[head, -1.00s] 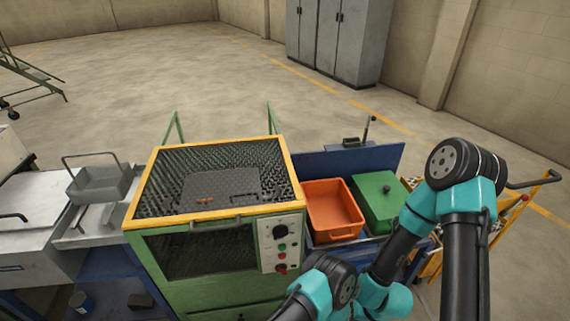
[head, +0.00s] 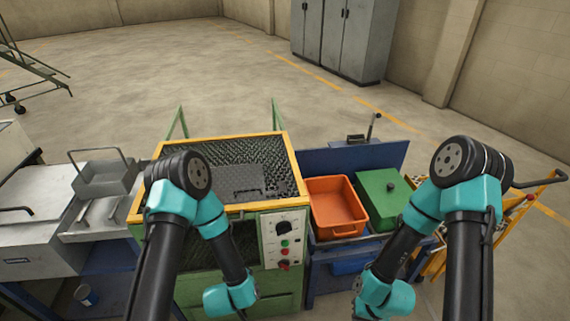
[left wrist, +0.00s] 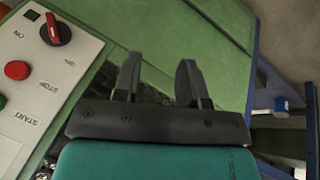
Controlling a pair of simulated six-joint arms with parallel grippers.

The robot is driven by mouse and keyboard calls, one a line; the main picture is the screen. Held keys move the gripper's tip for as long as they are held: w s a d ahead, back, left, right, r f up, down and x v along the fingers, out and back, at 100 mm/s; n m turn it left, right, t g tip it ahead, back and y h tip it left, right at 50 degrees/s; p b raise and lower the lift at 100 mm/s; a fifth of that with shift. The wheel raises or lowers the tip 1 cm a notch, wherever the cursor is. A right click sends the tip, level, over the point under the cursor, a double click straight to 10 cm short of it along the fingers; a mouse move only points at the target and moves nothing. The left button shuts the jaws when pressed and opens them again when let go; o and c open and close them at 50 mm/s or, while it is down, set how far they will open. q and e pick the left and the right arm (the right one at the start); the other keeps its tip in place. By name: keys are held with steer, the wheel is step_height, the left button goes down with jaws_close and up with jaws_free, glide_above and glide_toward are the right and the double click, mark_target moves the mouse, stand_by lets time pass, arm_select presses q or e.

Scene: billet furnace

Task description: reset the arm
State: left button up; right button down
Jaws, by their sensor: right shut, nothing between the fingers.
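My left arm rises in front of the green furnace (head: 285,155) with its yellow rim, and its forearm bends down along the furnace front in the head view. In the left wrist view my left gripper (left wrist: 158,70) has two dark fingers standing apart with nothing between them. It is over the green furnace front (left wrist: 215,45), beside the control panel (left wrist: 45,85). My right arm folds down at the right of the head view, in front of the blue bench. My right gripper (head: 358,284) is low there, small and partly hidden, shut and empty.
An orange bin (head: 337,207) and a green lidded box (head: 383,196) stand on the blue bench (head: 350,157). A grey tray with a handle (head: 102,178) is at the left. A yellow cart (head: 520,215) is behind my right arm.

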arm_select(q)
steer(key=s+a+r+m+g+h, duration=0.1)
steer(key=s+a+r+m+g, duration=0.2)
steer(key=s+a, duration=0.4)
step_height(320, 180, up, 2)
steer(key=shift+s+a+r+g+h, duration=0.15)
steer(key=shift+s+a+g+h, duration=0.1)
steer(key=shift+s+g+h, duration=0.2)
stand_by(0.8)
